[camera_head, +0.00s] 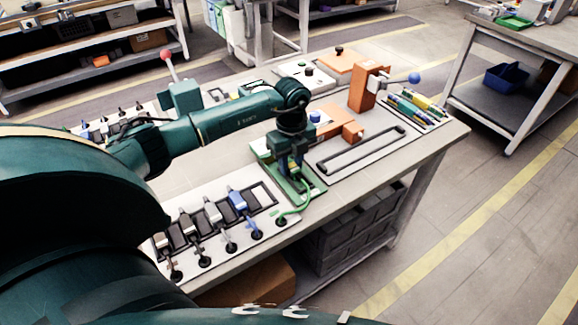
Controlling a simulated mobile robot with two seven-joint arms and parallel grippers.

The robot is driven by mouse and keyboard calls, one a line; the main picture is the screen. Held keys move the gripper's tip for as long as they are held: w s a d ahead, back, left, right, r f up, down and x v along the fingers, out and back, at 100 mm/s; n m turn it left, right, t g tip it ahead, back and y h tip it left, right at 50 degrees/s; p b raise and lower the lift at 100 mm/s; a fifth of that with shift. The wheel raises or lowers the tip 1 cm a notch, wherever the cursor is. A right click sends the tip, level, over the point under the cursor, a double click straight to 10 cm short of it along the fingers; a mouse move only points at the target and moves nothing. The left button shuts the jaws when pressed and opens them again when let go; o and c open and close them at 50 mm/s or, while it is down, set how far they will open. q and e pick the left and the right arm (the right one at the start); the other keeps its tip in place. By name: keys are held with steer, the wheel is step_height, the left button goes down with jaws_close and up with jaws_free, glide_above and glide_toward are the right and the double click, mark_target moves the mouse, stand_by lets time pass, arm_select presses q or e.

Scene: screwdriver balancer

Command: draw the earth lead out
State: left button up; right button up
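The green earth lead (307,196) curves from under my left gripper down to the front of a light panel, ending by a small black round fitting (283,221). My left gripper (293,168) points down over a green fixture (312,186) near the middle of the bench. Its fingers are at the top end of the lead. They are small and dark here, and I cannot tell whether they are closed on the lead's plug. The gripper hides most of that end. My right gripper is not in view.
Left of the lead, a panel (262,190) holds several grey and blue plugs with black leads.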

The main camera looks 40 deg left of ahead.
arm_select(q)
jaws_close()
steer(key=shift+d, duration=0.2)
steer(key=shift+s+d+p, duration=0.25)
steer(key=shift+d+p, duration=0.1)
steer(key=shift+d, duration=0.15)
steer(key=shift+s+d+p, duration=0.25)
steer(key=shift+d+p, duration=0.05)
steer(key=shift+d, duration=0.2)
steer(key=shift+o, duration=1.9)
jaws_free()
steer(key=shift+r, duration=0.15)
step_height(320, 180, up, 7)
steer(key=p, duration=0.5)
steer(key=shift+p, duration=0.35)
